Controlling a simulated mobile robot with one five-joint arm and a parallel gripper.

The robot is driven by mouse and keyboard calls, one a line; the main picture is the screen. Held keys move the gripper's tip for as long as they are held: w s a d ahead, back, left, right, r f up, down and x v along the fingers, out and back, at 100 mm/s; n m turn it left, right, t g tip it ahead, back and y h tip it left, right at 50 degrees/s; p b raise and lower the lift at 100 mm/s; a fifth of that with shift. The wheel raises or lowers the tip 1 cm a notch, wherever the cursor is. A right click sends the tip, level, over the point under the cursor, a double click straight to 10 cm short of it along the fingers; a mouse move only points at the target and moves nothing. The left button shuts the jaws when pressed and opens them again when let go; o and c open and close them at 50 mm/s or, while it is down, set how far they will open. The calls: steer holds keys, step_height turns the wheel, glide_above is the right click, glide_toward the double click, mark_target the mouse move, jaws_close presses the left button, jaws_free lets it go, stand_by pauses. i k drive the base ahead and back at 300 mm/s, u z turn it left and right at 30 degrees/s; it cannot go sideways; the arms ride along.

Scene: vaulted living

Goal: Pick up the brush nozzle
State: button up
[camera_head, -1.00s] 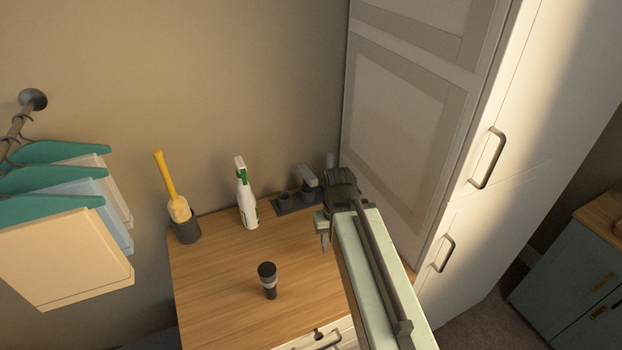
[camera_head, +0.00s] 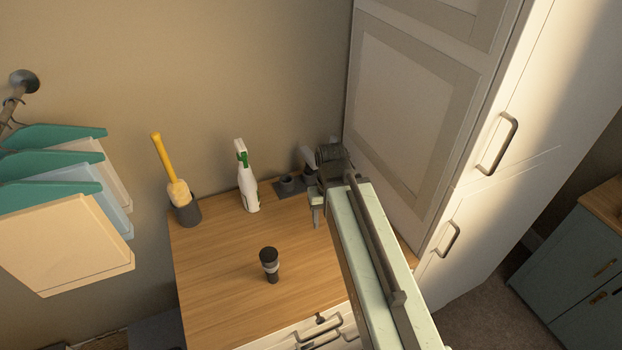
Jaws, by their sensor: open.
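A small dark upright piece with a grey band, apparently the brush nozzle (camera_head: 269,264), stands alone on the wooden top (camera_head: 215,290), near its front edge. Its upper end is wider than its foot. My gripper (camera_head: 316,213) is open and empty, behind and to the right of this piece and clearly apart from it. The gripper is partly hidden by my own arm, and only one finger shows clearly, pointing down.
A dark holder (camera_head: 289,186) with small fittings stands at the back, close to my gripper. A white-green spray bottle (camera_head: 247,183) and a yellow-handled brush (camera_head: 173,177) in a dark pot (camera_head: 188,212) stand along the wall. A tall white cabinet (camera_head: 410,110) bounds the right.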

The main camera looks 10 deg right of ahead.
mark_target(268, 255)
steer(key=u, duration=0.05)
steer(key=k, duration=0.5)
steer(key=u, duration=2.3)
steer(key=i, duration=0.15)
steer(key=z, duration=0.1)
